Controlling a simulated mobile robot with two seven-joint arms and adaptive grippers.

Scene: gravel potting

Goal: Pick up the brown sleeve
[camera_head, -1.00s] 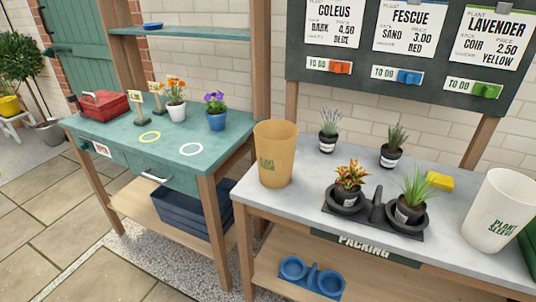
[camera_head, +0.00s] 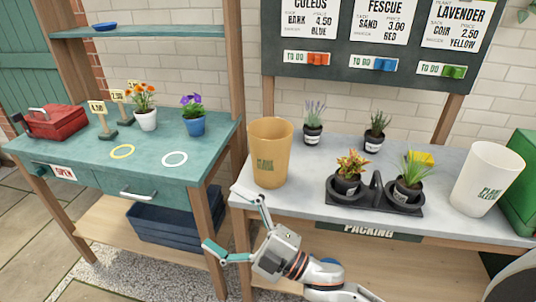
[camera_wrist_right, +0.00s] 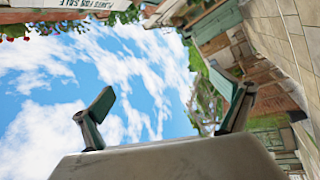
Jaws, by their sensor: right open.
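The brown sleeve (camera_head: 269,153) is a tan, tapered cup with printed lettering. It stands upright at the left end of the grey packing table (camera_head: 300,190) in the head view. My right gripper (camera_head: 227,218) is open and empty, in front of the table's left front corner, below and left of the sleeve in the picture and apart from it. In the right wrist view its two spread fingers (camera_wrist_right: 165,110) show against sky, with nothing between them. The sleeve is not in the wrist view. My left gripper is not in view.
A black carrier (camera_head: 375,200) with two potted plants stands right of the sleeve. Two more pots (camera_head: 313,133) stand behind. A white sleeve (camera_head: 487,178) is at the right. A teal table (camera_head: 90,158) with flowers and a red toolbox (camera_head: 56,121) stands left, across a gap.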

